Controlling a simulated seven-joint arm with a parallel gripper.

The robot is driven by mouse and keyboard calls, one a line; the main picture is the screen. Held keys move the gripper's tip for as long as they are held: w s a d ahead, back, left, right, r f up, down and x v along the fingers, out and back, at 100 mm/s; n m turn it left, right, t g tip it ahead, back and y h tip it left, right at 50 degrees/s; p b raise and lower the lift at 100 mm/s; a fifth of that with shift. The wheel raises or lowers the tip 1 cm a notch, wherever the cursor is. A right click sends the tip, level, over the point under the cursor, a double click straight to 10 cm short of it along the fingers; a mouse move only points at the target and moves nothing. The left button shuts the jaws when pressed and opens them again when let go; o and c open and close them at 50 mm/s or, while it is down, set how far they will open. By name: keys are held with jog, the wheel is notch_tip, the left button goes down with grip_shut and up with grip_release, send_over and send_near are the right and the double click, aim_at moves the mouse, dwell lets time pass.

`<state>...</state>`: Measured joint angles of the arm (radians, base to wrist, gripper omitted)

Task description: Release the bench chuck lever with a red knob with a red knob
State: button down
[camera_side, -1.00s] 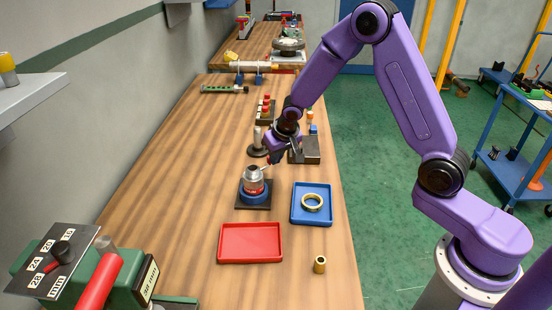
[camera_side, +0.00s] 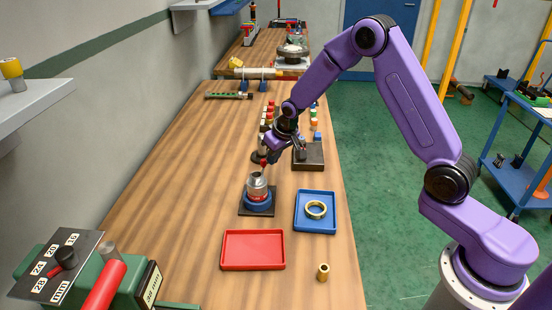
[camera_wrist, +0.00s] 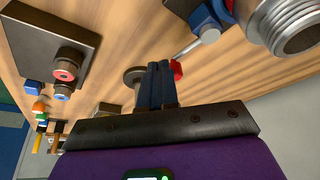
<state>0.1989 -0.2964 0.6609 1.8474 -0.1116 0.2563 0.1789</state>
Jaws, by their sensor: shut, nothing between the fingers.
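The bench chuck (camera_side: 257,202) has a blue body on a dark square plate, with a silver threaded metal piece (camera_side: 257,184) upright in its top. In the wrist view, its blue body (camera_wrist: 208,18) and the metal piece (camera_wrist: 290,25) are at the upper right. The lever (camera_wrist: 188,48) is a thin metal rod running from the blue body to a red knob (camera_wrist: 177,70). My gripper (camera_wrist: 160,68) is shut and empty, with its fingertips right beside the knob; I cannot tell whether they touch. In the side view, my gripper (camera_side: 264,158) is just behind the chuck.
A blue tray (camera_side: 333,222) holding a brass ring is right of the chuck. A red tray (camera_side: 224,262) and a brass bushing (camera_side: 323,272) are in front. A dark block with buttons (camera_side: 308,158) is right of my gripper. A dark round-based stand (camera_wrist: 134,76) is behind the fingers.

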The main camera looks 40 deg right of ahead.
jog(key=shift+w+a, duration=0.15)
jog(key=shift+w, duration=0.35)
dwell(0.5)
jog(key=s+d, duration=0.2)
jog(key=s, duration=0.1)
jog(key=shift+s+d, duration=0.2)
jog(key=d+v, duration=0.2)
jog(key=v, duration=0.7)
jog(key=shift+w+r, duration=0.25)
jog(key=shift+r, duration=0.25)
